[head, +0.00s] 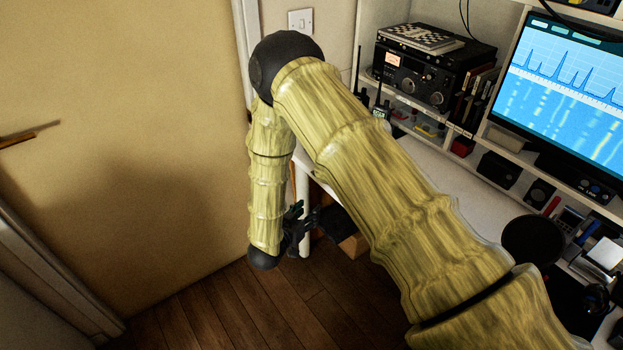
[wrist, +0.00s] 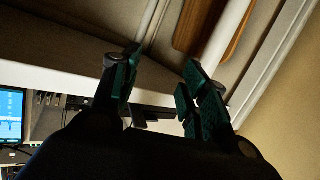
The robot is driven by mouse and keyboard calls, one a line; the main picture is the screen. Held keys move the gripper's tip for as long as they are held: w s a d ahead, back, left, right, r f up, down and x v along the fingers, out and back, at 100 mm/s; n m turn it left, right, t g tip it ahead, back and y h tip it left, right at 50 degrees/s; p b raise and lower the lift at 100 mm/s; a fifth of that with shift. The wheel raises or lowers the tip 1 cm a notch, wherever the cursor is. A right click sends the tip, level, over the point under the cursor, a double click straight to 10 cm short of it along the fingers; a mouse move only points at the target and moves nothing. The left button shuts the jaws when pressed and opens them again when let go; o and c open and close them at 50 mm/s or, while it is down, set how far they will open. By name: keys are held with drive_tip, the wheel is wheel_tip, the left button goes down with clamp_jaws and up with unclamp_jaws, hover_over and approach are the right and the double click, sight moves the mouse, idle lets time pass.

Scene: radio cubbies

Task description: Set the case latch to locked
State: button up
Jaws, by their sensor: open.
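I cannot make out the case latch in either view. A dark box-like shape (head: 340,222), possibly the case, shows low beside the desk leg in the head view, partly hidden by my arm. My gripper (head: 298,226) hangs low at the end of my bent arm, just left of that shape and close to the desk leg. In the wrist view my gripper (wrist: 160,95) has its two fingers spread wide, with nothing held between them. A small dark part (wrist: 152,120) shows behind the gap between the fingers; I cannot tell what it is.
The white desk leg (head: 303,190) stands right by my gripper. A brown box (head: 355,244) sits on the wooden floor (head: 240,315). Radio gear (head: 425,72) and a lit monitor (head: 565,75) fill the shelves at right. The floor left of my gripper is clear, up to the door.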

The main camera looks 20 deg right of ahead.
drive_tip(key=w+a+r+m+g+h+b, duration=0.1)
drive_tip(key=a+r+m+g+h, duration=0.15)
drive_tip(key=r, duration=0.25)
drive_tip(key=w+a+r+m+g+h, duration=0.2)
drive_tip(key=a+r+m+h, duration=0.1)
drive_tip(key=r+m+h, duration=0.15)
drive_tip(key=p+x, duration=0.1)
drive_tip(key=x, duration=0.8)
drive_tip(key=shift+n+y, duration=0.3)
drive_tip(key=shift+y, duration=0.1)
drive_tip(key=shift+d, duration=0.15)
drive_tip(key=shift+c, duration=0.4)
clamp_jaws()
